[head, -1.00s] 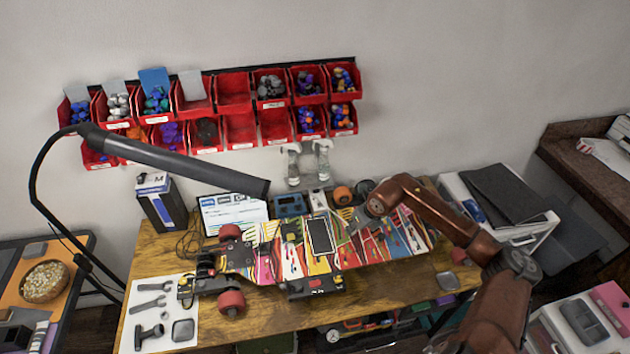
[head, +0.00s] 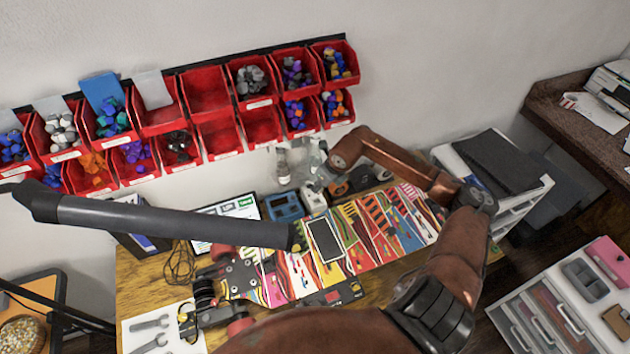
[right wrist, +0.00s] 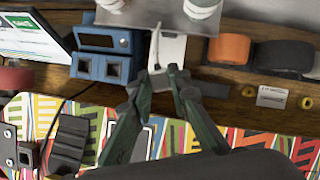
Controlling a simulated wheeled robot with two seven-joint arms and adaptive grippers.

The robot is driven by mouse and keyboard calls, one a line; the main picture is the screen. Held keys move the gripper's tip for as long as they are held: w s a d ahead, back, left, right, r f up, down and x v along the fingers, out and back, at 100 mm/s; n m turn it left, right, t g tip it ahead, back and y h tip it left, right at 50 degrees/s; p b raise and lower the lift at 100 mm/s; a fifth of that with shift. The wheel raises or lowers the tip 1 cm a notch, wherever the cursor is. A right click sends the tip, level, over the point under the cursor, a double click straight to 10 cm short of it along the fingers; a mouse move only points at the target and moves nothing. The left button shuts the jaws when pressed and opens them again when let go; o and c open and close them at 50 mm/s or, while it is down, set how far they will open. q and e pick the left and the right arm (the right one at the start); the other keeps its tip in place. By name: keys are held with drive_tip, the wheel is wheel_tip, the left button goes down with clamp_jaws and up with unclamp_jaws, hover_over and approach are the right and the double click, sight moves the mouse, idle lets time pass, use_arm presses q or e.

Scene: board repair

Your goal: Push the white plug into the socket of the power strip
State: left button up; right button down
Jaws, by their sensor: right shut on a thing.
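My right gripper (right wrist: 165,73) is in the right wrist view, its two dark green fingers closed together near the back of the workbench. A white piece, which looks like the white plug (right wrist: 170,48), stands at the fingertips, and they are shut on it. Its lower end is hidden by the fingers. A short dark flat piece (right wrist: 216,90) lies just right of the fingertips; I cannot tell whether it is part of the power strip. No socket can be made out clearly. In the head view my right arm reaches over the bench and its fingers are unclear. My left gripper is not in view.
A blue device (right wrist: 88,68) stands left of the fingers. A grey plate (right wrist: 150,14) with white-based bottles is just beyond them. An orange roll (right wrist: 229,48) is at right. The colourful skateboard deck (head: 375,240) lies in front; red bins (head: 207,92) hang behind.

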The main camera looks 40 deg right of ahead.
sight(318, 193)
drive_tip(key=shift+f, duration=0.25)
drive_tip(key=shift+b+x, duration=0.5)
drive_tip(key=shift+x, duration=0.75)
drive_tip(key=shift+s+f+b, duration=0.25)
drive_tip(key=shift+f+b, duration=0.45)
drive_tip(key=shift+f, duration=0.4)
drive_tip(key=shift+w+f, duration=0.2)
drive_tip(key=shift+s+r, duration=0.1)
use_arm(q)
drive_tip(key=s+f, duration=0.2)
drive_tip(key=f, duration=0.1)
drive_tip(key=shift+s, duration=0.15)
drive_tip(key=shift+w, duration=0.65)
